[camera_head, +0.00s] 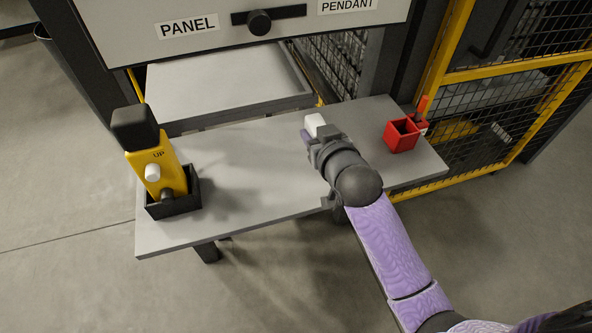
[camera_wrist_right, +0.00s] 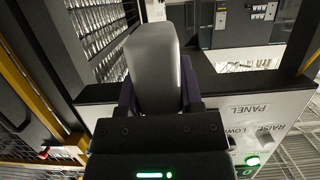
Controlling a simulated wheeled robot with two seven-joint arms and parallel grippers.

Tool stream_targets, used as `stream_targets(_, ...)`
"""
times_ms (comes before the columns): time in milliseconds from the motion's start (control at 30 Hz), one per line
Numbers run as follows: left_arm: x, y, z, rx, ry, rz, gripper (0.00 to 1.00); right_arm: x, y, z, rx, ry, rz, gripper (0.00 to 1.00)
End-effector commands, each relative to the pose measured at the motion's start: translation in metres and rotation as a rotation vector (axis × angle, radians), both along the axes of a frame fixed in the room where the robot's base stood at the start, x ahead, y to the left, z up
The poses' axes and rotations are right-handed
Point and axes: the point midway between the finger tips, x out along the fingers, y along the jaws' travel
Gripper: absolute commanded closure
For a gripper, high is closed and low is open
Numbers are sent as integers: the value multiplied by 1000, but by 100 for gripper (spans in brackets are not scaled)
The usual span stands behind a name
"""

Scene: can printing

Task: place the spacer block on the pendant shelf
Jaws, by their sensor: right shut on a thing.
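The spacer block (camera_head: 315,123) is a pale block held in my right gripper (camera_head: 313,132). In the right wrist view the block (camera_wrist_right: 154,62) stands out between the two dark fingers of the gripper (camera_wrist_right: 156,98), which is shut on it. The grey shelf (camera_head: 270,190), which bears a yellow pendant, lies below the gripper in the head view. I cannot tell whether the block touches it. The yellow pendant (camera_head: 166,172), marked UP, stands in a black holder (camera_head: 174,207) at the shelf's left end. My left gripper is not in view.
A red open box (camera_head: 401,136) stands on the shelf's right part. A panel (camera_head: 240,30) with PANEL and PENDANT labels and a black knob overhangs the back. A yellow-framed mesh fence (camera_head: 500,75) stands at the right. The shelf's middle is clear left of my right arm.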

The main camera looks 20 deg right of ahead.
Motion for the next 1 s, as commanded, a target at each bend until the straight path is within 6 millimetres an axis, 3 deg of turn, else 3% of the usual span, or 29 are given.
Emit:
stream_targets(33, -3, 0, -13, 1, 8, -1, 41, 0, 0, -22, 1, 8, 0, 100)
stream_targets(100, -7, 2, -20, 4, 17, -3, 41, -1, 0, -38, 0, 8, -1, 100)
stream_targets(400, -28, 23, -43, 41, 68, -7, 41, -1, 0, -86, 0, 6, 0, 100)
stream_targets(733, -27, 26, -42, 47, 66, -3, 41, -1, 0, -87, 0, 2, 0, 100)
stream_targets(767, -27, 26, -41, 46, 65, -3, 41, -1, 0, -86, 0, 2, 0, 47)
stream_targets(900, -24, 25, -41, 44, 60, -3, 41, -1, 0, -86, 0, 2, 1, 18)
stream_targets(1000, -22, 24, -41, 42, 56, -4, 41, -1, 0, -86, 0, 1, 1, 18)
